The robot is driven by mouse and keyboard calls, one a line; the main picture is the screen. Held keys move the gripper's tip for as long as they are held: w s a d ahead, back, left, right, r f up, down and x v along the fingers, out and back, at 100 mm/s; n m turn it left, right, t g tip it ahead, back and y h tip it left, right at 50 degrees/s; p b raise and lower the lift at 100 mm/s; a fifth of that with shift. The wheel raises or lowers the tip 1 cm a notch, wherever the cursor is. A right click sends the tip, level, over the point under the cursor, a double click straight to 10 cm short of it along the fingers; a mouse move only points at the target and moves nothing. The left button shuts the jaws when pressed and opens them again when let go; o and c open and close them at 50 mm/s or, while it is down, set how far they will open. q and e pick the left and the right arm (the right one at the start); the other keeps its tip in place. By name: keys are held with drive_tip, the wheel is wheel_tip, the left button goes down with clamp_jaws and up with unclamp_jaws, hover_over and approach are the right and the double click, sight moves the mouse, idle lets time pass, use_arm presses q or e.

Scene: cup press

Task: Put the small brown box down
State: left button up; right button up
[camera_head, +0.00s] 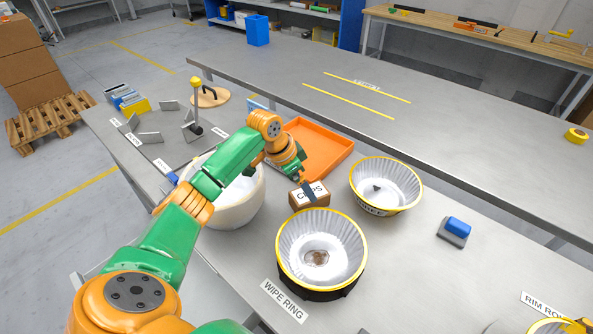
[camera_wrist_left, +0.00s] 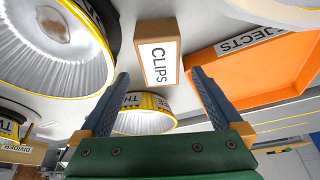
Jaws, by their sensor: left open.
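The small brown box (camera_head: 297,201) has a white label reading CLIPS. It sits on the grey table between the two yellow-rimmed bowls and the orange tray. My left gripper (camera_head: 308,187) is right at the box, with a dark finger in front of part of it in the head view. In the left wrist view the box (camera_wrist_left: 157,55) shows upright beyond the spread fingertips of my left gripper (camera_wrist_left: 158,73), with clear gaps to both fingers. The jaws are open and hold nothing. My right gripper is not seen.
A yellow-rimmed bowl (camera_head: 322,244) stands just in front of the box, and another (camera_head: 387,183) to its right. The orange tray (camera_head: 325,142) lies behind. A large pale tub (camera_head: 228,207) is at left.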

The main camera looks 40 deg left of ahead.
use_arm(q)
drive_tip(key=v, duration=0.5)
drive_tip(key=shift+s+r, duration=0.15)
drive_tip(key=shift+r, duration=0.25)
